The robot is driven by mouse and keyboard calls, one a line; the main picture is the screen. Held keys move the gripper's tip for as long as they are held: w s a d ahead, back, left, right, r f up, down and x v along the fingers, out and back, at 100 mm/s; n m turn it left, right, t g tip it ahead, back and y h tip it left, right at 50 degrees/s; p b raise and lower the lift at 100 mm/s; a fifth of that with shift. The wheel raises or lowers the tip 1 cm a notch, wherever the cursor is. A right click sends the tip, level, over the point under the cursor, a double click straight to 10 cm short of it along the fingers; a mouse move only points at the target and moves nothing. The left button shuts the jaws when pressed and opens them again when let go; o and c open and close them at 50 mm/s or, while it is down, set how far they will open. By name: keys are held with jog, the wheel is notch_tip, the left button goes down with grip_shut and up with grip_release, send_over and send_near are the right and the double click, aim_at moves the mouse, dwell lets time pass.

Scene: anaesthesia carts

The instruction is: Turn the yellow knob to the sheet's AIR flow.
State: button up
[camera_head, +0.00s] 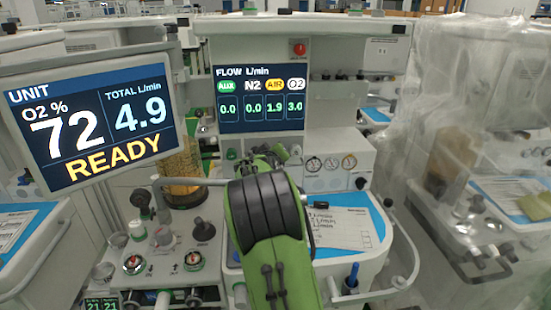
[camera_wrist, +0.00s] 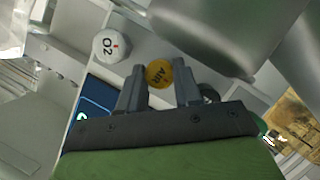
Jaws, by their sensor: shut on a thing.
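The yellow AIR knob (camera_wrist: 158,73) sits between the two fingers of my gripper (camera_wrist: 158,88) in the wrist view, and the gripper is shut on it. In the head view my green arm hides the knob. The flow screen (camera_head: 260,127) reads AUX 0.0, N2 0.0, AIR 1.9 and O2 3.0. The sheet (camera_head: 340,228) lies on the blue-topped shelf at the right of my arm. Its writing is too small to read and partly covered by my arm.
The white O2 knob (camera_wrist: 110,46) is beside the AIR knob. The unit screen (camera_head: 92,120) shows O2 72 %, total 4.9 and READY. Round gauges (camera_head: 331,163) are right of my arm. A plastic-draped cart (camera_head: 480,150) stands at the right.

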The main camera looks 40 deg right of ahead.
jog(key=shift+n+h, duration=0.3)
jog(key=shift+n, duration=0.2)
jog(key=o, duration=1)
jog(key=shift+o, duration=0.2)
jog(key=v, duration=1.5)
jog(key=shift+s+a+p, duration=0.2)
jog(key=shift+a+p, duration=0.1)
jog(key=shift+r, duration=0.2)
